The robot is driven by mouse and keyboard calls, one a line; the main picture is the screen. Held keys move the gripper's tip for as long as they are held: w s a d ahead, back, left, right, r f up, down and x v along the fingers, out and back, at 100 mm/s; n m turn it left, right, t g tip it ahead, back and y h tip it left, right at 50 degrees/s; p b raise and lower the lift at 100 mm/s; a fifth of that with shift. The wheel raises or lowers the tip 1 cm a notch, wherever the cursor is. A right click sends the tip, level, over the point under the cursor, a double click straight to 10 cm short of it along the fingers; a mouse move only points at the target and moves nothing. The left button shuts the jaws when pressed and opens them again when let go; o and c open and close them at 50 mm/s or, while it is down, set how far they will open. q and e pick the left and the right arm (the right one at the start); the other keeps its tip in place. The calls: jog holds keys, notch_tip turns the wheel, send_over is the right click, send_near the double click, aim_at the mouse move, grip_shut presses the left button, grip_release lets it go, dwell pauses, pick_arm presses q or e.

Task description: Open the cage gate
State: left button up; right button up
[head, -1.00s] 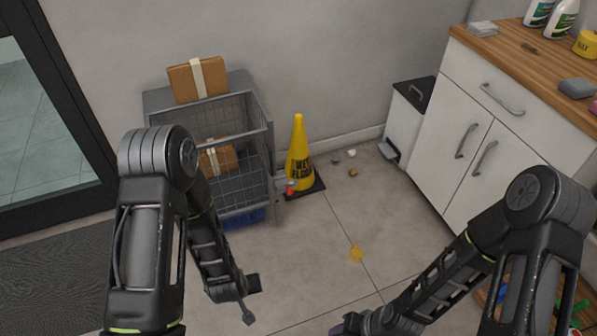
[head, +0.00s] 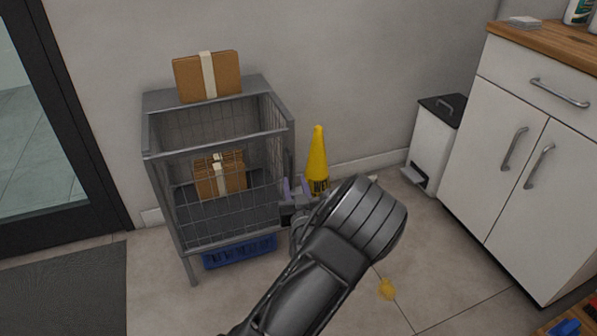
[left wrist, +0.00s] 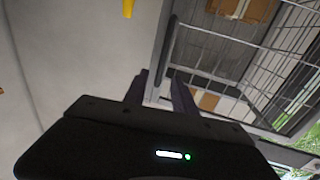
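The cage is a grey metal frame with wire mesh sides (head: 225,215), standing against the wall in the head view. Its mesh front appears shut. My left gripper (head: 296,188) is at the cage's right front edge, its wrist partly hidden by my arm. In the left wrist view, the two fingers (left wrist: 160,95) are apart, close to the cage's edge post. A dark upright bar (left wrist: 167,48) on the post lines up with the gap between them. I cannot tell whether the fingers touch it. My right gripper is out of view.
One cardboard box (head: 222,77) lies on the cage top, with more boxes (head: 207,180) inside. A blue crate (head: 240,251) is underneath. A yellow cone (head: 317,160) stands just right of the cage. A white bin (head: 432,145) and cabinet (head: 500,200) stand farther right.

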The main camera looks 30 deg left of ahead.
aim_at(291, 169)
pick_arm(q)
jog(key=b+x, duration=0.1)
jog(key=x, duration=0.2)
jog(key=b+x, duration=0.1)
jog(key=x, duration=0.2)
jog(key=shift+w+a+f, duration=0.25)
jog(key=shift+a, duration=0.05)
jog(key=shift+w+a+r+b, duration=0.15)
jog(key=shift+w+a+b, duration=0.15)
jog(key=shift+w+a, duration=0.1)
grip_shut()
dwell(1.0)
